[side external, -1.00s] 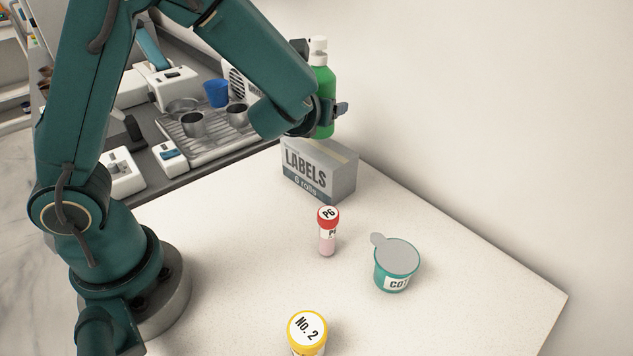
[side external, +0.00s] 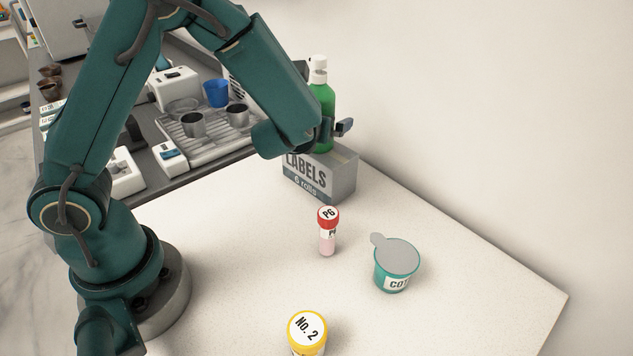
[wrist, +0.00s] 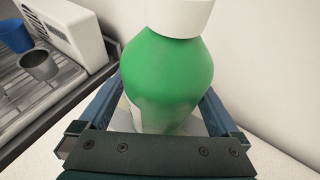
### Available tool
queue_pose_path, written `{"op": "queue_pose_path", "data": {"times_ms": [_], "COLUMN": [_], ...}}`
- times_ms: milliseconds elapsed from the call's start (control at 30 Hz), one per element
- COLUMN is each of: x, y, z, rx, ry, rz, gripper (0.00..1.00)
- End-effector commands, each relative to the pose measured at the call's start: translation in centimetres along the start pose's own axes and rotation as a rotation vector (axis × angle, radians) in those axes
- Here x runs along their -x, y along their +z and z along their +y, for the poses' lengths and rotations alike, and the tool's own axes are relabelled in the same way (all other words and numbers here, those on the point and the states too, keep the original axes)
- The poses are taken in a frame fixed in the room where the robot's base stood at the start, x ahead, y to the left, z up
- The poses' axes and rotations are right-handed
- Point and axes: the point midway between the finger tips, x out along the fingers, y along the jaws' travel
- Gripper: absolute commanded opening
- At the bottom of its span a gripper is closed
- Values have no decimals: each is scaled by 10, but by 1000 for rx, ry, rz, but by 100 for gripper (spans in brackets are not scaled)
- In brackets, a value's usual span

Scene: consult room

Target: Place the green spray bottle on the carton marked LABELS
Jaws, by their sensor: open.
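The green spray bottle (side external: 321,105) with a white top stands upright on the carton marked LABELS (side external: 320,178), as far as the side view shows. My gripper (side external: 335,127) is open around the bottle's body. In the wrist view the bottle (wrist: 170,80) fills the middle, between the two spread fingers of my gripper (wrist: 170,115). The bottle's base and its contact with the carton top are partly hidden by my arm and gripper.
A red-capped tube (side external: 328,232), a teal cup with a grey lid (side external: 396,267) and a yellow-lidded jar (side external: 308,332) stand on the white table (side external: 230,250). A drip tray with metal cups (side external: 205,135) and a blue cup (side external: 216,93) are behind. Right of the carton is a wall.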

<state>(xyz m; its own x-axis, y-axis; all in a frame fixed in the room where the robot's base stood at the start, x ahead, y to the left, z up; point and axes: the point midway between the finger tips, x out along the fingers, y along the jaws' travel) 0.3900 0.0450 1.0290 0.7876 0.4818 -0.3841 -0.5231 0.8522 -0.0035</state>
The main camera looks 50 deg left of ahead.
Motion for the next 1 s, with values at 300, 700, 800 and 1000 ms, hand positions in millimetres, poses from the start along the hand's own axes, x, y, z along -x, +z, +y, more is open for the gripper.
{"op": "queue_pose_path", "data": {"times_ms": [300, 700, 800, 1000], "x": [29, 104, 114, 122], "y": [3, 3, 3, 2], "z": [-2, -2, -1, 14], "rx": [1, 2, 0, 87], "ry": [-7, -7, -5, 46], "rz": [-1, -3, -2, 27], "gripper": [98, 98, 98, 98]}}
